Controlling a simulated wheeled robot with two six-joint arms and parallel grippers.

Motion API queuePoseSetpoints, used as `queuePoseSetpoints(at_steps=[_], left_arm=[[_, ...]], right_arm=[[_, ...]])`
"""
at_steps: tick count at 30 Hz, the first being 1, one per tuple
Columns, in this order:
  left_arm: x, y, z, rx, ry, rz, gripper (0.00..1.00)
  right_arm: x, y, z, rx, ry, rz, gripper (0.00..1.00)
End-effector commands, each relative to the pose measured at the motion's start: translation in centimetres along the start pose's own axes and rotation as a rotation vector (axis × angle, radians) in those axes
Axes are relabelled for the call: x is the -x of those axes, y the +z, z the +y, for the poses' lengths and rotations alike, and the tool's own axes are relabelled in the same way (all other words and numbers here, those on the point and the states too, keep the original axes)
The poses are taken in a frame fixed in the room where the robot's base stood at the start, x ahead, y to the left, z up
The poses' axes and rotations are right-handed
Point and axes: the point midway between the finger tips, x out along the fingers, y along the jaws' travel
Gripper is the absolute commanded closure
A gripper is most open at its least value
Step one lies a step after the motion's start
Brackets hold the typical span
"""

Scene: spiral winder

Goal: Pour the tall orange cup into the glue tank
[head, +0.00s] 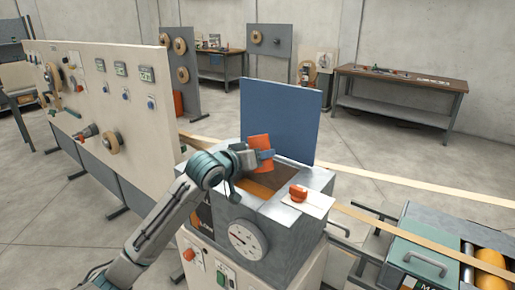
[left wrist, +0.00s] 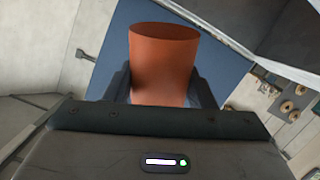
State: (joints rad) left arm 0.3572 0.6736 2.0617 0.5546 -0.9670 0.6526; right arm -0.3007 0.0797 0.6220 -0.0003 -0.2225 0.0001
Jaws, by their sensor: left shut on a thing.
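The tall orange cup (head: 259,143) is held in my left gripper (head: 256,156) above the glue tank, slightly tilted in the head view. In the left wrist view the orange cup (left wrist: 163,62) stands between the two dark fingers (left wrist: 160,88), which press on its sides. The cup's inside is not visible. The glue tank (head: 287,238) is a grey metal box with a round gauge on its front and an open top, and an orange roller shows inside it. My right gripper is not in view.
A blue panel (head: 281,121) stands upright behind the tank. A small red-orange object (head: 299,192) sits on a pale plate at the tank's right top. A cream control panel (head: 108,110) stands at left. A pale strip runs past on the right.

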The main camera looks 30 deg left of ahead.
Motion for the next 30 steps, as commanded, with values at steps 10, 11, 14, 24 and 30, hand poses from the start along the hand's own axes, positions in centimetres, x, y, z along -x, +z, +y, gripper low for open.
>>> queuePoseSetpoints(at_steps=[10, 11, 14, 24, 30], left_arm=[[0.4, -0.5, 0.6, 0.290, -0.003, -0.169, 0.77], [0.3, -0.5, 0.5, 0.339, -0.003, -0.196, 0.77], [0.2, -0.1, 0.3, 0.509, -0.004, -0.293, 0.77], [0.0, 0.2, 0.0, 0.661, -0.002, -0.382, 0.77], [-0.1, 0.4, -0.3, 0.725, -0.002, -0.420, 0.77]], right_arm=[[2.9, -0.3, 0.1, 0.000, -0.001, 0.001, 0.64], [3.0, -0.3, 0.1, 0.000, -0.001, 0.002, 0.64], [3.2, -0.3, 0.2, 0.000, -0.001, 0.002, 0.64], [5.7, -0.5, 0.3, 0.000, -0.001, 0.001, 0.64], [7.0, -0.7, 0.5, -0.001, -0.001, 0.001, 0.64]])
